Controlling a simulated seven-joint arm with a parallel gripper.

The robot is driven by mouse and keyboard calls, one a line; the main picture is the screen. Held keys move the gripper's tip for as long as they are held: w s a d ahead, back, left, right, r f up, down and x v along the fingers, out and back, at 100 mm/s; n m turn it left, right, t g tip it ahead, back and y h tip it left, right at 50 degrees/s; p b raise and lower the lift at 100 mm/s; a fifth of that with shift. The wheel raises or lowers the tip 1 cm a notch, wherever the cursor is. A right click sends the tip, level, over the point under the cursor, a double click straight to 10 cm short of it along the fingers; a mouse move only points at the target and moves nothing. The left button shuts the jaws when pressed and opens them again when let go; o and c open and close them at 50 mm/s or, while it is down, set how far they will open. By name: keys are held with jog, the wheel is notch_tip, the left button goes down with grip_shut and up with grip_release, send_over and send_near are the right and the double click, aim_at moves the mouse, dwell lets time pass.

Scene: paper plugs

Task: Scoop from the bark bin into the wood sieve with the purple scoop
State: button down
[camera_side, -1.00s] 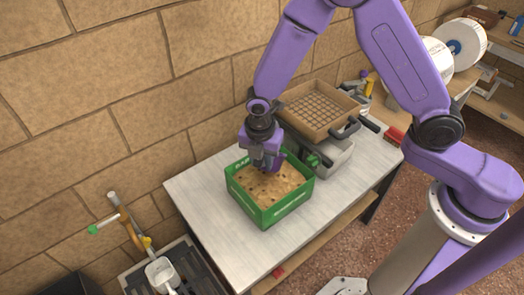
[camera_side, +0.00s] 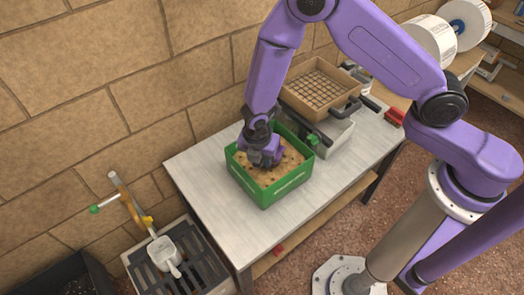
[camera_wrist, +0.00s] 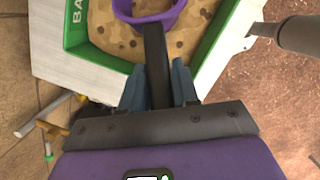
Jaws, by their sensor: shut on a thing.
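The green bark bin (camera_side: 285,192) stands on the table, filled with light brown bark with dark specks. Its rim and lettering also show in the wrist view (camera_wrist: 75,30). My gripper (camera_side: 265,160) is low over the bark, inside the bin's outline. In the wrist view its fingers (camera_wrist: 158,85) are shut on the black handle of the purple scoop (camera_wrist: 150,22). The scoop's bowl is at the bark, cut off by the top edge; how much it holds I cannot tell. The wood sieve (camera_side: 320,88), a square wooden frame with a mesh, sits behind the bin to the right.
The sieve sits above a grey box (camera_side: 332,132) on the table (camera_side: 215,205). A red object (camera_side: 395,116) lies at the table's right end. A slatted tray with a white scoop (camera_side: 165,252) is at lower left. The front left tabletop is clear.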

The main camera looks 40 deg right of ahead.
jog(key=shift+s+a+f+t+h, duration=0.2)
jog(key=shift+a+f+h, duration=0.15)
jog(key=shift+f, duration=0.1)
jog(key=shift+s+a+f+t+h, duration=0.2)
jog(key=shift+f+h, duration=0.15)
jog(key=shift+f, duration=0.1)
jog(key=shift+w+d+f, duration=0.2)
jog(key=shift+w+d, duration=0.2)
jog(key=shift+d, duration=0.15)
jog(key=shift+s+a, duration=0.45)
jog(key=shift+a, duration=0.3)
jog(key=shift+w+d, duration=0.4)
jog(key=shift+d, duration=0.3)
jog(key=shift+w+d+r, duration=0.15)
jog(key=shift+r, duration=0.1)
jog(key=shift+a+r, duration=0.2)
jog(key=shift+r, duration=3.35)
jog(key=shift+s+a+f+t+h, duration=0.15)
jog(key=shift+s+a+t+h, duration=0.3)
jog(key=shift+h, duration=0.15)
jog(key=a+t+h, duration=0.1)
jog(key=s+a+t+h, duration=0.1)
jog(key=h, duration=0.1)
jog(key=shift+s+f, duration=0.1)
jog(key=shift+f, duration=0.05)
